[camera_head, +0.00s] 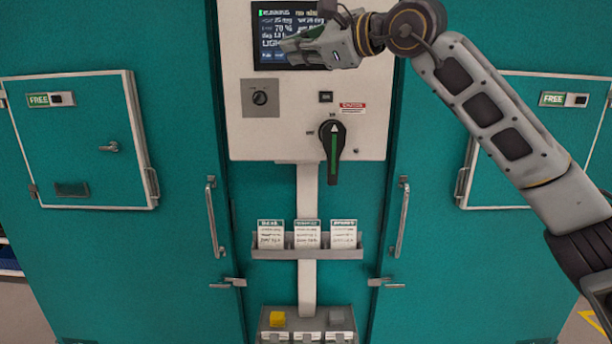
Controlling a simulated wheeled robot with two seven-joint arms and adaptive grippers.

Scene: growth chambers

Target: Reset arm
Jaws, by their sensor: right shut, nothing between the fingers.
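My right arm comes in from the right edge and reaches up and left across the right side of the growth chamber. My right gripper (290,47) is shut and empty. It is in front of the display screen (285,22) at the top of the white control panel (290,130) and hides part of it. I cannot tell whether it touches the panel. My left gripper is not in view.
Below the gripper are a small knob (260,98) and a black rotary switch (332,140) with a green pointer. Teal doors with handles (214,218) flank the panel. A card rack (307,253) and a grey box (306,322) with a yellow block are lower down.

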